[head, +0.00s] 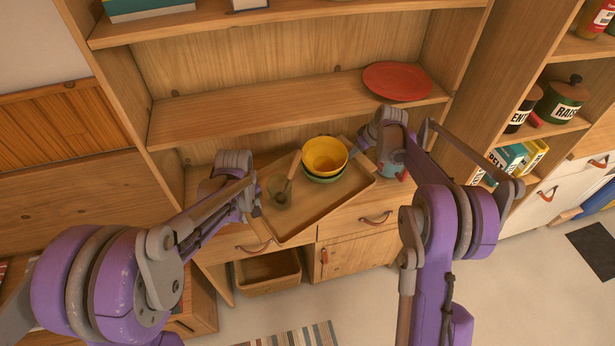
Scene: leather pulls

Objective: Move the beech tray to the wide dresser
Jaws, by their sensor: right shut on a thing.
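The beech tray (318,212) is a shallow pale-wood tray at the middle of the head view, at the counter of a wooden dresser (345,220). It carries a yellow bowl (325,153) stacked on a green one (326,178), and a glass jar (279,193) with a wooden-handled utensil in it. My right gripper (362,146) is shut on the tray at its right edge. My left gripper (257,203) is at the tray's left edge; its fingers are too hidden to tell their state. Whether the tray touches the counter is unclear.
A shelf above the tray holds a red plate (397,82). A wooden basket (268,276) sits in an open space below the drawers. Another shelf unit at the right holds canisters (561,102) and books (506,160). A striped rug (300,337) lies on the floor.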

